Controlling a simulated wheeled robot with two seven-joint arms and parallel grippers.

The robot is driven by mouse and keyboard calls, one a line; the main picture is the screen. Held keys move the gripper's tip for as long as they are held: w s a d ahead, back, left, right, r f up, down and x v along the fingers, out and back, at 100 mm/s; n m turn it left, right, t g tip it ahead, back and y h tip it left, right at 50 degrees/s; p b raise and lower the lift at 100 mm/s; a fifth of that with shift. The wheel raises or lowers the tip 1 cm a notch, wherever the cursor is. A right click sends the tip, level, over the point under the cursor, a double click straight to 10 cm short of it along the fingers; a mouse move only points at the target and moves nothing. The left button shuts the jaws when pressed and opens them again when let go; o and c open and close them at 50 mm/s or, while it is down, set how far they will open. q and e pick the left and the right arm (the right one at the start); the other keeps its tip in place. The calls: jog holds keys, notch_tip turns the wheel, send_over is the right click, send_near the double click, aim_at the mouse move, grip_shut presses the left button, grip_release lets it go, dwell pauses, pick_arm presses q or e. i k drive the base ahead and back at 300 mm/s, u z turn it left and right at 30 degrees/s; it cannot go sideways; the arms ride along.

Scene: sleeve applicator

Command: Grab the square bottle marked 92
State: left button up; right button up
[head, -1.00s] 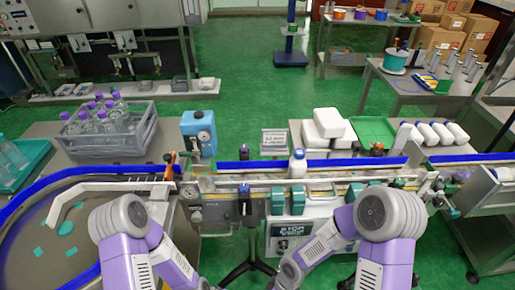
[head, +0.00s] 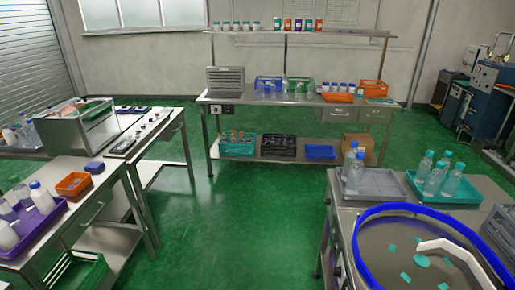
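No bottle with a readable 92 shows; any markings are too small to tell. Clear bottles with teal caps (head: 433,178) stand in a teal tray (head: 470,197) on the right table. A white bottle with a blue cap (head: 42,198) is at a purple tray (head: 45,229) on the left, with other white bottles. Neither of my grippers is in view.
The blue-edged turntable (head: 375,212) is at the lower right, with teal pieces on it. A shelved bench (head: 300,101) with small bottles and bins stands at the back. Steel tables (head: 110,172) line the left. The green floor (head: 245,215) between is clear.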

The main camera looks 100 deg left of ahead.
aim_at(41, 195)
jog(key=k, duration=0.4)
jog(key=u, duration=3.45)
jog(key=k, duration=0.75)
jog(key=u, duration=0.3)
jog(key=i, duration=2.85)
jog(key=u, duration=0.3)
